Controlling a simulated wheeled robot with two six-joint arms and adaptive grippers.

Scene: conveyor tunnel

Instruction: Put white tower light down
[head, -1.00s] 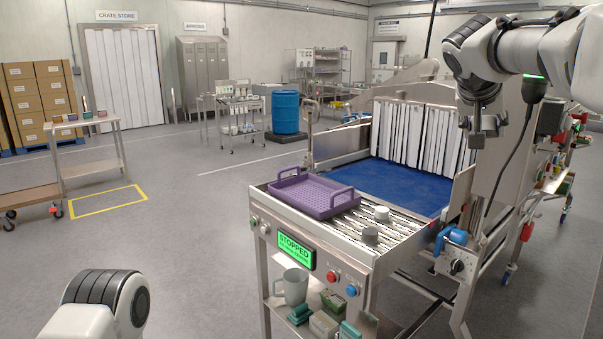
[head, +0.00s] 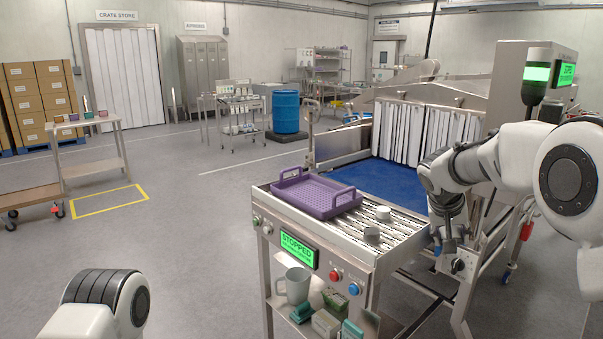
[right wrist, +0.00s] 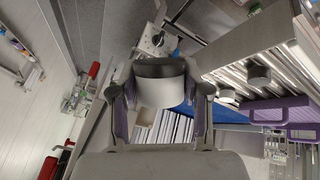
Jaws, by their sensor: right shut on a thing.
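The white tower light (right wrist: 160,90) is a short white cylinder with a dark end. In the right wrist view my right gripper (right wrist: 160,100) is shut on it, with one finger on each side. In the head view my right gripper (head: 446,240) hangs just right of the roller bed's near right corner; the light is hard to make out there. My left gripper is out of view; only part of my left arm shows.
A purple tray (head: 310,199) sits on the left of the roller bed (head: 402,223). A blue belt (head: 395,178) leads to the strip curtain (head: 425,135). A lit green tower light (head: 537,73) stands on the machine. The shelf below holds a mug (head: 297,285) and boxes.

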